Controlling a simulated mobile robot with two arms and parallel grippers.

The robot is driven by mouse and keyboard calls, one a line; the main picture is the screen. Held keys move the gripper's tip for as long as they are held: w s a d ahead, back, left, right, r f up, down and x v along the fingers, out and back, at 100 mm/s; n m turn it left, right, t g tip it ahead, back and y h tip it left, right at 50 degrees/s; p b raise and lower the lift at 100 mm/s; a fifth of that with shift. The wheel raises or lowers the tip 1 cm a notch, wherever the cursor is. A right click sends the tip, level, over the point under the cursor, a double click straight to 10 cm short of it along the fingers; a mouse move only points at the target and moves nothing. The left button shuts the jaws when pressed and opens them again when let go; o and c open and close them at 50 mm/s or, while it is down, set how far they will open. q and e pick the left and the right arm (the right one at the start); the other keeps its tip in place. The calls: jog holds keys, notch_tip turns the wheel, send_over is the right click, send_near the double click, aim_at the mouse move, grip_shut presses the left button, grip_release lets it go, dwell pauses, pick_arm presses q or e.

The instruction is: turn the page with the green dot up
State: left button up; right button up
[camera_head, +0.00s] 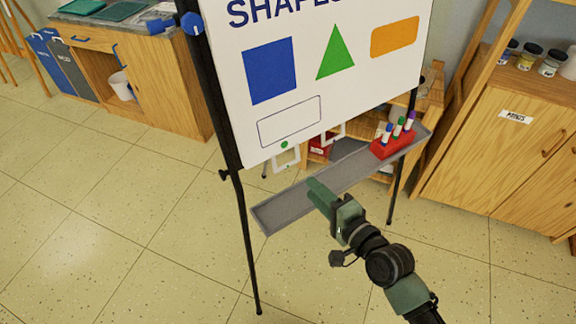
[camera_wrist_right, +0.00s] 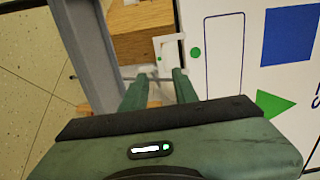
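The front page (camera_head: 350,90) of the flip chart is white, with a blue square, a green triangle and an orange rectangle. A green dot (camera_head: 284,144) is at its lower edge, above a white frame-like tab (camera_head: 287,158). The dot (camera_wrist_right: 195,52) and the tab (camera_wrist_right: 168,49) also show in the right wrist view. My right gripper (camera_head: 315,188) is below the page, by the tray. In its wrist view the fingers (camera_wrist_right: 160,84) are apart; a pale shape shows between or behind them, its contact unclear. My left gripper is out of view.
The grey tray (camera_head: 272,212) runs below the page, with a red marker holder (camera_head: 392,146) at its right end. Black easel legs (camera_head: 249,255) stand at the sides. Wooden cabinets (camera_head: 510,150) are at right. The floor at left is clear.

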aim_at(287, 165)
jog(key=b+x, duration=0.3)
jog(key=x, duration=0.9)
jog(key=shift+w+a+f, duration=0.15)
jog(key=shift+a, duration=0.1)
grip_shut()
